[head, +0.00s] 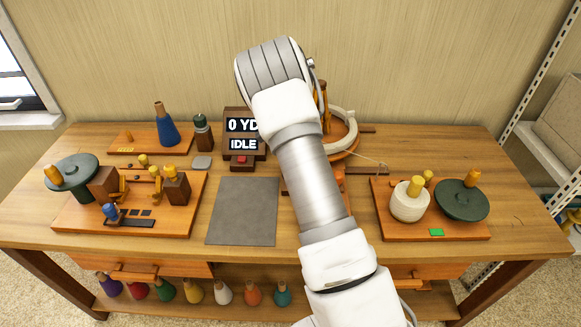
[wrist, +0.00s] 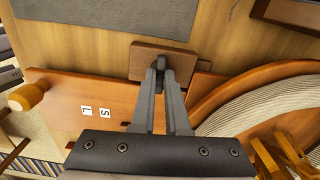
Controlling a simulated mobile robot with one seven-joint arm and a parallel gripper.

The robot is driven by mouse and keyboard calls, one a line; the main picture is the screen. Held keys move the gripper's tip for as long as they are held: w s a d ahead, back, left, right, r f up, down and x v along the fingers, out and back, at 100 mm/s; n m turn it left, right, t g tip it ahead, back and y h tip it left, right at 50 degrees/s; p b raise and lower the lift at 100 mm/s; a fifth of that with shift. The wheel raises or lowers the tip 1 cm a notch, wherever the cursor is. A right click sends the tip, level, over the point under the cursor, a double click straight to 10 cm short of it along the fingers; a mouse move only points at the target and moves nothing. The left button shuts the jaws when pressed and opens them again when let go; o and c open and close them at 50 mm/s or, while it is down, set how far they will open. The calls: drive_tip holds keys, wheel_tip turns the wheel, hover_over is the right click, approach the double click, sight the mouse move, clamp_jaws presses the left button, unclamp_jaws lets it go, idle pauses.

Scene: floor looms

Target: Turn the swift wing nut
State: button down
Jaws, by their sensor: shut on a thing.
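In the wrist view my gripper (wrist: 165,72) has its two dark fingers close together at the tips, over a small brown wooden block (wrist: 146,58). The fingers are shut on the swift wing nut, which they hide almost wholly. The swift (wrist: 228,95), with a pale skein wound around it, is just right of the fingers. It also shows in the head view (head: 342,128), partly behind my arm. A reddish-brown board (wrist: 60,92) with S and L labels lies left of the fingers. My gripper is hidden in the head view.
A grey mat (head: 243,211) lies left of my arm. A display (head: 241,125) reading 0 YD and IDLE stands behind it. Winder boards with dark green discs stand left (head: 73,172) and right (head: 462,201). Several coloured cones line the shelf below.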

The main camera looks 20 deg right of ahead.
drive_tip(key=shift+m, duration=0.5)
drive_tip(key=c, duration=0.9)
unclamp_jaws()
drive_tip(key=shift+r+p, duration=0.95)
drive_tip(key=shift+r, duration=7.8)
